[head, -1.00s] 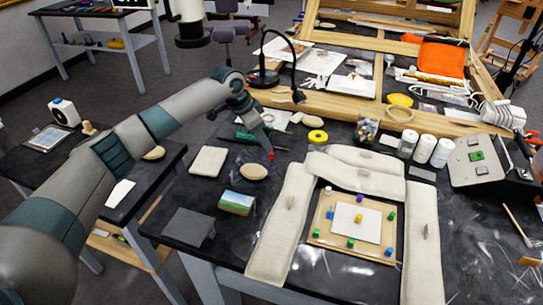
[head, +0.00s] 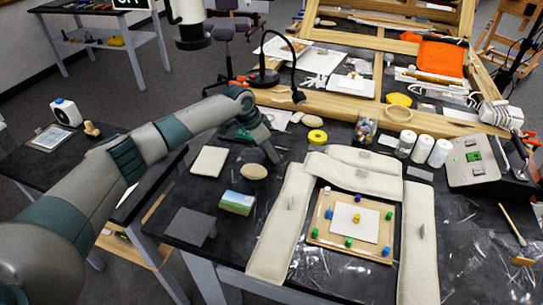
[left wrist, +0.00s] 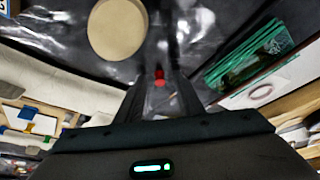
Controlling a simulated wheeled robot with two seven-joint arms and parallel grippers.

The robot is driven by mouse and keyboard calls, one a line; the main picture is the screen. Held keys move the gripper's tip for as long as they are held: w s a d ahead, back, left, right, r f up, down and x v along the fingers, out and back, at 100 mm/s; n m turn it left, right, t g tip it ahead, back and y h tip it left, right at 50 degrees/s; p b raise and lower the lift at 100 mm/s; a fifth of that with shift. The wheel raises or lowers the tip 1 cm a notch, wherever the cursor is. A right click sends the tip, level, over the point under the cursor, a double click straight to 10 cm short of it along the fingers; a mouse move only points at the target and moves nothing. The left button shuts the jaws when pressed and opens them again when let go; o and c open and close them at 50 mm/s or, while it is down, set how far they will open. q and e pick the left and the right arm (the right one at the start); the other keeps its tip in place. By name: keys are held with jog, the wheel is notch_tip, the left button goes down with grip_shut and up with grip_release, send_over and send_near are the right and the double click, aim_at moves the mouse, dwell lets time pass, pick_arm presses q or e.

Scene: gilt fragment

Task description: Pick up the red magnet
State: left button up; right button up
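The small red magnet (left wrist: 159,77) shows in the left wrist view, on the dark table between the tips of my left gripper's fingers (left wrist: 160,88). A little dark gap seems to show on each side of it, so the fingers look open around it. In the head view my left gripper (head: 273,157) points down at the table, and its fingers hide the magnet there. My right gripper is not in view.
A round beige disc (head: 254,172) lies close beside my left gripper, with a green item (head: 243,135) behind it. A padded cream cushion (head: 280,225) frames a board with coloured magnets (head: 352,238).

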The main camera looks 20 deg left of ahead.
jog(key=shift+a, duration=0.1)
pick_arm(q)
jog(key=c, duration=0.8)
grip_shut()
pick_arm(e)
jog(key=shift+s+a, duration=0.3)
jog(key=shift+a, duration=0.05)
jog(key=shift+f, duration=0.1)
